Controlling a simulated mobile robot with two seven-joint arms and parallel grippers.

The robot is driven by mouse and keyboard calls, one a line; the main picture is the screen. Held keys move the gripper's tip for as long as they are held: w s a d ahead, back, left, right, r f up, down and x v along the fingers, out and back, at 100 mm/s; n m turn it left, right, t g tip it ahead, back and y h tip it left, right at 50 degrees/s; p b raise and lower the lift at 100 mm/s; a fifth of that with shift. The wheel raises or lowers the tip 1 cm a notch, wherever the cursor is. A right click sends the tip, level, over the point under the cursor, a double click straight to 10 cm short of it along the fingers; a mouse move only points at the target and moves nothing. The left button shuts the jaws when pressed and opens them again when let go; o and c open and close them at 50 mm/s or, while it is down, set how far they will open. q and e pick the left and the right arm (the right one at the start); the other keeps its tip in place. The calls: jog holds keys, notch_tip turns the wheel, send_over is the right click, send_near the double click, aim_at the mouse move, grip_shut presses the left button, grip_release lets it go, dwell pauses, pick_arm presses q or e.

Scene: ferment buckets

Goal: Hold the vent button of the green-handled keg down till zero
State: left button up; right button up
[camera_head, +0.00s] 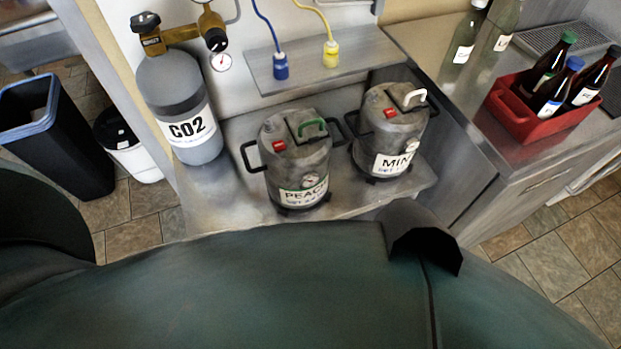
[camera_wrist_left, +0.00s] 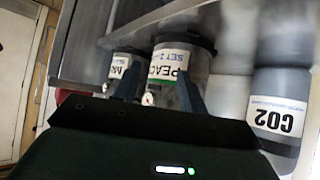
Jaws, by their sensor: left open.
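The green-handled keg (camera_head: 297,165) stands on the metal shelf in the head view, a grey cylinder labelled PEACH. Its green handle (camera_head: 312,126) and red button (camera_head: 279,146) are on the lid, and a small round gauge (camera_head: 308,181) is on its front above the label. In the left wrist view the keg's label (camera_wrist_left: 168,64) shows upside down beyond my fingers, with the lid out of clear sight. My left gripper (camera_wrist_left: 163,86) is open and empty, pointing towards the kegs, and apart from them as far as I can tell. It is not in the head view. My right gripper is not in view.
A white-handled keg (camera_head: 398,140) stands close on the right. A CO2 cylinder (camera_head: 180,100) stands on the left. Blue (camera_head: 281,68) and yellow (camera_head: 331,52) hose connectors sit on the ledge behind. A red bottle crate (camera_head: 524,122) is on the right counter.

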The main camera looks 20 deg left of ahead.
pick_arm(q)
grip_shut()
dwell(0.9)
